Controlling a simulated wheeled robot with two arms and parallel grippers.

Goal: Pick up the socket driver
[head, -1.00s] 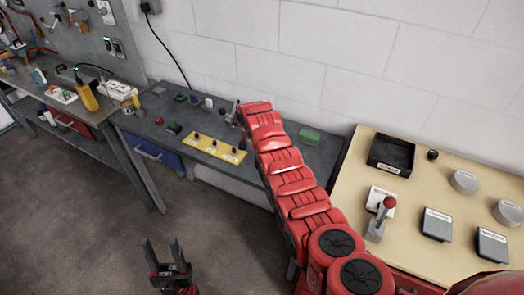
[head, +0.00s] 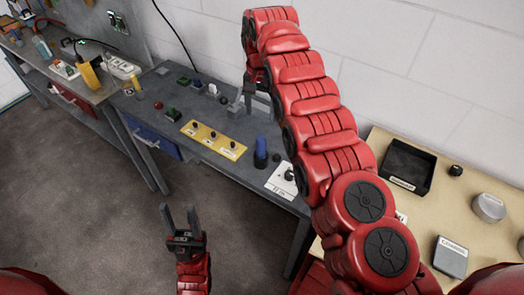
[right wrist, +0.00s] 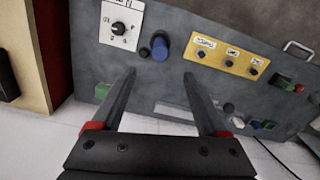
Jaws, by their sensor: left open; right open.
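A blue upright cylinder (head: 261,152), possibly the socket driver, stands on the grey bench right of the yellow panel. I cannot tell for sure what it is. In the right wrist view the blue cylinder (right wrist: 160,46) appears beyond the fingertips, between them in the picture and apart from them. My right gripper (head: 256,92) is open and empty, above the bench; its open fingers (right wrist: 160,76) fill the middle of the wrist view. My left gripper (head: 181,212) is open and empty, over the floor in front of the bench.
A yellow panel (head: 213,141) with several black knobs and a white knob plate (head: 284,181) flank the cylinder. A small dark knob (head: 277,157) is close beside it. A black tray (head: 405,167) sits on the tan table at right. My right arm hides part of the bench.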

